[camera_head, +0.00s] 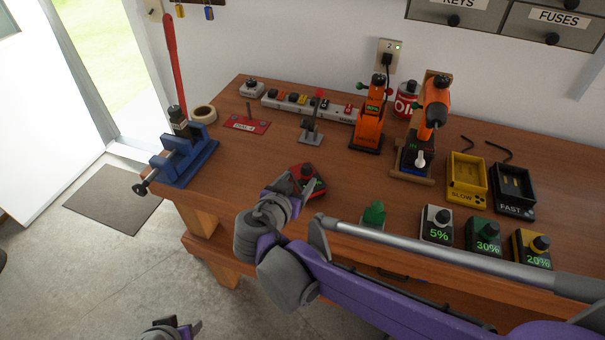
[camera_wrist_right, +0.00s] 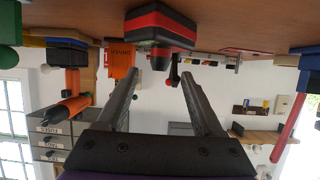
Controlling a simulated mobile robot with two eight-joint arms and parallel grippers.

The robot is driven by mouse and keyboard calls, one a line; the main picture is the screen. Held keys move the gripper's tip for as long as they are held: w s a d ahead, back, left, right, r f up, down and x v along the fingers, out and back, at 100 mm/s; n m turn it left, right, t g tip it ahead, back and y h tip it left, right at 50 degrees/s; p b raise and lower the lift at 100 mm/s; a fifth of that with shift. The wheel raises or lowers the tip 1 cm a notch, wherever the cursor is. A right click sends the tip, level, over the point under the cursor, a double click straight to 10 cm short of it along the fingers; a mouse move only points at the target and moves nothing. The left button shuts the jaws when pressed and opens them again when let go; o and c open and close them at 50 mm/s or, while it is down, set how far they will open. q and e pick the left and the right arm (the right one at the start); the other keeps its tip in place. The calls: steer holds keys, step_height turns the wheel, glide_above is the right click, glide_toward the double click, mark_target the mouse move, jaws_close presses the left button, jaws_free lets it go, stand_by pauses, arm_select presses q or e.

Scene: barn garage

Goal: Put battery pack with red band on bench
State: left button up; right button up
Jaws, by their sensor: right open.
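The battery pack with the red band (camera_head: 310,179) is black and red. It stands on the wooden bench (camera_head: 240,162) near the front edge, left of the middle. My right gripper (camera_head: 288,188) is open and empty just in front of it, and partly covers it. In the upside-down right wrist view, the pack (camera_wrist_right: 158,22) is beyond the two spread fingers (camera_wrist_right: 162,78), with its knob-like top between their lines. It is not between the fingers. My left gripper (camera_head: 176,329) shows only in part at the bottom edge.
A blue vise (camera_head: 185,160) is at the bench's left end. Orange drills (camera_head: 370,118) stand behind. Yellow (camera_head: 467,178) and black (camera_head: 512,190) chargers are at right. Several other packs (camera_head: 437,224) line the front right, near my right arm.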

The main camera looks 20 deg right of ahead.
steer(key=v, duration=0.7)
steer(key=s+d+f+n+g, duration=0.1)
steer(key=s+d+f, duration=0.1)
steer(key=d+f, duration=0.1)
steer(key=s+d+f+n+g+y, duration=0.1)
steer(key=s+d+f+g, duration=0.1)
steer(key=s+d, duration=0.1)
steer(key=s+d+f+n+g+y, duration=0.1)
steer(key=s+d+f, duration=0.2)
steer(key=shift+s+d+f+g, duration=0.2)
steer(key=shift+f+g, duration=0.1)
steer(key=shift+g, duration=0.1)
steer(key=s+f+n+g+y, duration=0.1)
steer(key=s+f+n+y, duration=0.2)
steer(key=s, duration=0.6)
step_height(320, 180, down, 3)
steer(key=shift+r+n+y, duration=0.15)
steer(key=shift+n+y, duration=0.25)
steer(key=shift+y, duration=0.8)
